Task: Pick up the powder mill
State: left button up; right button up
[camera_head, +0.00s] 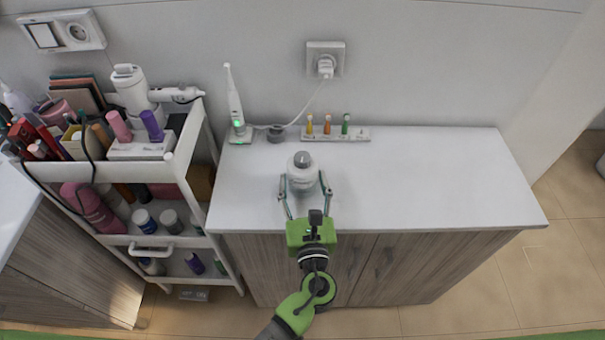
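My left gripper (304,182), green with thin grey fingers, reaches in from the front edge. Its fingers are spread, one on each side of the mill. The tips lie close to the mill's sides; I cannot tell whether they touch it. The lower front of the mill faces the gripper's palm, with a gap between them. My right gripper is not in view.
An electric toothbrush on a charger (235,110) stands back left, its cord running to a wall socket (325,62). A small dark round item (276,134) and a rack with colored vials (345,133) stand along the wall. A loaded cart (192,135) borders the left. The counter's right side is clear.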

aim_at(304, 178)
pick_arm(q)
jog(key=c, duration=0.8)
jog(key=shift+r, duration=0.1)
jog(key=shift+r, duration=0.5)
jog(key=r, duration=0.2)
jog(key=shift+s+r, duration=0.2)
jog(key=shift+r, duration=0.15)
jog(key=s+r, duration=0.3)
jog(key=s, duration=0.1)
jog(key=s+r, duration=0.3)
jog(key=s, duration=0.2)
jog(key=s+r+b, duration=0.1)
jog(key=s+r, duration=0.2)
jog(key=s, duration=0.1)
jog(key=shift+s+a+r, duration=0.1)
jog(key=shift+s, duration=0.2)
